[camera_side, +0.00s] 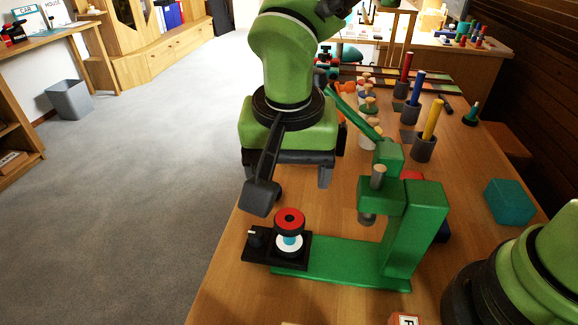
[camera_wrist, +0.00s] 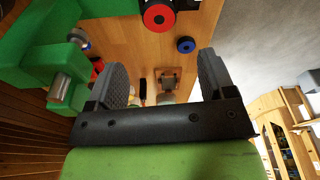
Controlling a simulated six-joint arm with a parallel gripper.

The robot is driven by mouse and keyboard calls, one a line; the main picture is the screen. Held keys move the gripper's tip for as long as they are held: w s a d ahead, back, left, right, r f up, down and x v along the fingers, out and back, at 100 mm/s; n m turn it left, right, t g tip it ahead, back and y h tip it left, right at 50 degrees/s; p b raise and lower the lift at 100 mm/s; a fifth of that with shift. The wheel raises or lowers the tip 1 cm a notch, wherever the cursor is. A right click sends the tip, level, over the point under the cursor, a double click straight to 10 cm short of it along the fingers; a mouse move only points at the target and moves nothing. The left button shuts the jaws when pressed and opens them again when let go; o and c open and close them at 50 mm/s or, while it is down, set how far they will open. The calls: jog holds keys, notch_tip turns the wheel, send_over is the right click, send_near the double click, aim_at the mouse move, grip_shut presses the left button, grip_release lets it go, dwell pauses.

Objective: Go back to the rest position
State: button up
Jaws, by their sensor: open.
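My gripper (camera_side: 300,182) hangs over the wooden table behind the black plate in the side view. In the wrist view its two dark ridged fingers (camera_wrist: 163,72) stand wide apart with nothing held between them. A green press (camera_side: 340,262) with a lever and a metal pin stands on the table, to the right of and nearer the camera than my gripper. A red-topped stack (camera_side: 289,220) with a blue middle and a white disc stands on the black plate (camera_side: 262,251) at the press's left end. The red top also shows in the wrist view (camera_wrist: 158,15).
Grey holders with red, blue and yellow (camera_side: 432,120) rods stand at the table's right. A teal block (camera_side: 510,201) lies further right. Wooden pegs (camera_side: 368,104) stand behind my gripper. Left of the table is open carpet with a grey bin (camera_side: 70,100).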

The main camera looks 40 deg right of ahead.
jog(key=s+d+r+n+t+y, duration=0.3)
jog(key=s+d+r+t, duration=0.2)
jog(key=s+d+r, duration=0.8)
jog(key=d, duration=0.2)
jog(key=shift+s+d+r+t, duration=0.3)
jog(key=shift+s+d+t, duration=0.05)
jog(key=shift+t, duration=0.05)
